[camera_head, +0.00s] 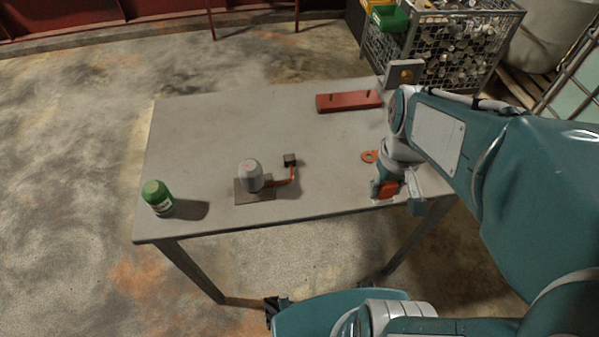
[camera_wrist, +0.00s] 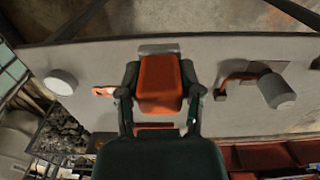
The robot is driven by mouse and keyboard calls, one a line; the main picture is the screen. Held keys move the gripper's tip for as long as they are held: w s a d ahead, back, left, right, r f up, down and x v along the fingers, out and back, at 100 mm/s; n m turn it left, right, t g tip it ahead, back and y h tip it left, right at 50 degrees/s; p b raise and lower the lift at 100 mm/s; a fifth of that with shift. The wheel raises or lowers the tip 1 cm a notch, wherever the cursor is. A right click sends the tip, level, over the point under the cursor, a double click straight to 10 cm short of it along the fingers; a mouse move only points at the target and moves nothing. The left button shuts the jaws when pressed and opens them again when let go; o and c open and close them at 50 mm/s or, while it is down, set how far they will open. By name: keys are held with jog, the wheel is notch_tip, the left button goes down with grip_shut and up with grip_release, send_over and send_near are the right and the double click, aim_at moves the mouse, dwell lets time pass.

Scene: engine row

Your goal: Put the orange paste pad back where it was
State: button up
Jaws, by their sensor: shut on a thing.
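My gripper (camera_head: 388,190) is shut on the orange paste pad (camera_head: 384,189), low over the right part of the table near its front edge. In the wrist view the pad (camera_wrist: 160,82) is a orange block between the two dark fingers of my gripper (camera_wrist: 160,98). A pale flat plate (camera_wrist: 158,48) shows just beyond the pad in the wrist view. I cannot tell whether the pad touches the plate or the table.
The grey table (camera_head: 300,120) also holds an orange ring (camera_head: 369,156), a red bar with pegs (camera_head: 349,101), a grey cylinder (camera_head: 251,176) on a plate with an orange pipe, and a green jar (camera_head: 158,198). A wire crate (camera_head: 456,40) stands behind.

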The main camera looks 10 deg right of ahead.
jog(key=shift+s+a, duration=0.2)
jog(key=w+f, duration=0.3)
jog(key=w, duration=0.2)
send_over(330, 188)
jog(key=f, duration=0.6)
jog(key=shift+s+d+f, duration=0.15)
jog(key=shift+s+d, duration=0.05)
jog(key=shift+s, duration=0.15)
jog(key=shift+w+d+f, duration=0.1)
jog(key=shift+w+f, duration=0.05)
jog(key=shift+f, duration=0.05)
notch_tip(330, 188, down, 2)
jog(key=shift+w+f, duration=0.15)
jog(key=shift+f, duration=0.45)
jog(key=shift+a+f, duration=0.15)
jog(key=shift+a, duration=0.2)
